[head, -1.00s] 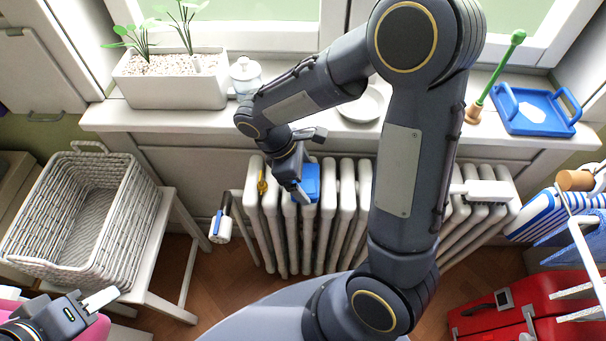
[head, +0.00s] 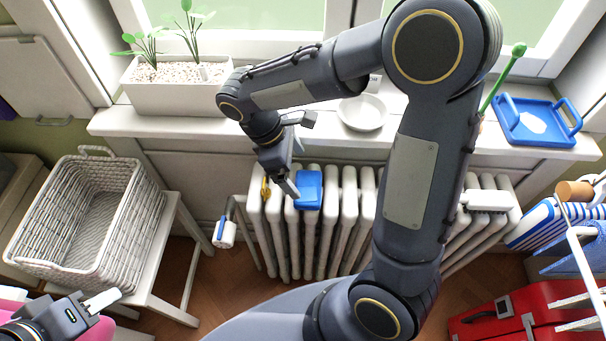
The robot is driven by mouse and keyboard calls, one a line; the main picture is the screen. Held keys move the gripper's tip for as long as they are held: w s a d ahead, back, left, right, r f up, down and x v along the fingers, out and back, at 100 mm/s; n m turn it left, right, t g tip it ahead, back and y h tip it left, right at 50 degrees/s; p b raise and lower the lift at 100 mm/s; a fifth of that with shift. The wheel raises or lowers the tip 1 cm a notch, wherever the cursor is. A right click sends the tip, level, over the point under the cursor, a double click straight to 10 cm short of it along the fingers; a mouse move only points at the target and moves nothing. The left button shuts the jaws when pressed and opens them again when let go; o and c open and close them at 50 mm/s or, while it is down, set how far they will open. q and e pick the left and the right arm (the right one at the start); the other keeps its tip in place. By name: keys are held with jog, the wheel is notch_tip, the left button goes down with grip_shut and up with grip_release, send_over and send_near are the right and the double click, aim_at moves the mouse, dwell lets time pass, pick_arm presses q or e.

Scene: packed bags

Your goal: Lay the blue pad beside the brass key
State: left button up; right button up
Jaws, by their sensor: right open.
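The blue pad (head: 310,188) lies on top of the white radiator (head: 343,215), near its left part. The yellow brass key (head: 265,188) is on the radiator to the left of the pad, a short gap from it. My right gripper (head: 290,187) is open between the two, close by the pad's left edge; whether it touches the pad I cannot tell. One finger hides the other. My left gripper (head: 102,301) is at the lower left, away from both; its jaw opening is unclear.
A wicker basket (head: 132,228) stands on a white stool at left. The sill above holds a planter (head: 172,98), a white bowl (head: 362,112) and a blue tray (head: 508,132). A white object (head: 487,200) rests on the radiator's right end. A red suitcase (head: 490,325) is at lower right.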

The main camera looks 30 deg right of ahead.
jog(key=v, duration=0.5)
jog(key=s+d+r+m+t+y, duration=0.1)
jog(key=s+m+t+y, duration=0.2)
jog(key=s+m, duration=0.3)
jog(key=s+d+r+m+t+y, duration=0.2)
jog(key=s+m+t+y, duration=0.2)
jog(key=s+m, duration=0.3)
jog(key=shift+s+m+t+y+p, duration=0.3)
jog(key=shift+s+t, duration=0.1)
jog(key=shift+s, duration=0.4)
jog(key=shift+d+r, duration=0.1)
notch_tip(320, 180, up, 9)
jog(key=p, duration=0.8)
jog(key=shift+p, duration=0.4)
